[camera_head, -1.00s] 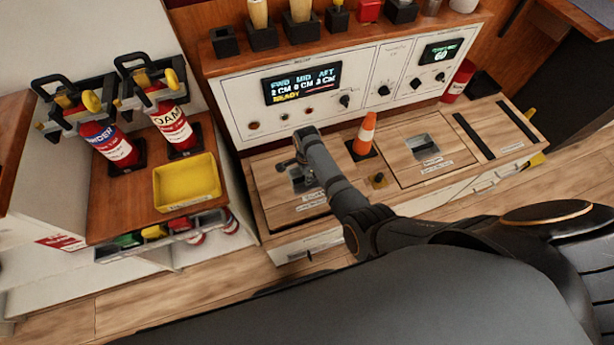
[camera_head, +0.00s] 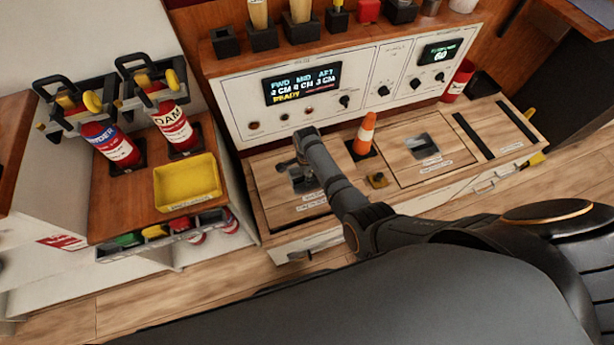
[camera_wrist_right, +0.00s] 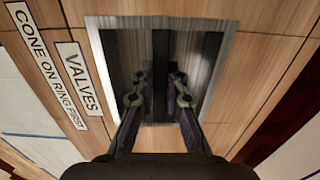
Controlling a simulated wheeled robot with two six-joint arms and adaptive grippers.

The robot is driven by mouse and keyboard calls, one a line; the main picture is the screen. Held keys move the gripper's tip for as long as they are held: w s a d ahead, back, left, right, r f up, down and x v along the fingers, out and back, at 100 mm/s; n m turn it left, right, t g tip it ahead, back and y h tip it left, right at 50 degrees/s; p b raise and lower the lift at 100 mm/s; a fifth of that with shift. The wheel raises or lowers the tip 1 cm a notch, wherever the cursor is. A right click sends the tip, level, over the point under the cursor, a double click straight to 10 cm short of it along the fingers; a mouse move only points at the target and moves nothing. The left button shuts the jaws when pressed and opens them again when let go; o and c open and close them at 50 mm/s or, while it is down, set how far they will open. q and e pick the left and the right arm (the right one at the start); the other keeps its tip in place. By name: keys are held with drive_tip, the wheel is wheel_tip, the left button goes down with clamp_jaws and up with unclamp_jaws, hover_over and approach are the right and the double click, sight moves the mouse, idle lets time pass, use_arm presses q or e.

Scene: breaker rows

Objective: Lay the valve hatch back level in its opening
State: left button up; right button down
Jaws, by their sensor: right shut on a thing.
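The valve hatch (camera_head: 277,208) is a wood-grain panel at the left of the low bench top in the head view. It looks flat, or nearly so, in its opening; my arm hides part of it. The wrist view shows its labels "VALVES" and "CONE ON RING FIRST" and its metal-rimmed hand recess (camera_wrist_right: 98,62). My right gripper (camera_head: 290,163) is over this recess. In the wrist view its fingers (camera_wrist_right: 158,85) reach into the recess and are shut on the dark grip bar there. My left gripper is not in view.
A second hatch (camera_head: 455,158) lies further right. The white control panel (camera_head: 230,115) rises behind. A yellow tray (camera_head: 187,182) and extinguishers stand left.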

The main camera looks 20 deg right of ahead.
drive_tip(key=shift+w, duration=0.1)
drive_tip(key=shift+f+b, duration=1.65)
drive_tip(key=shift+f, duration=0.5)
drive_tip(key=c, duration=1.3)
unclamp_jaws()
drive_tip(key=shift+s+f, duration=0.1)
drive_tip(key=shift+s, duration=0.1)
wheel_tip(320, 180, up, 12)
drive_tip(key=shift+r, duration=0.1)
drive_tip(key=shift+w, duration=0.1)
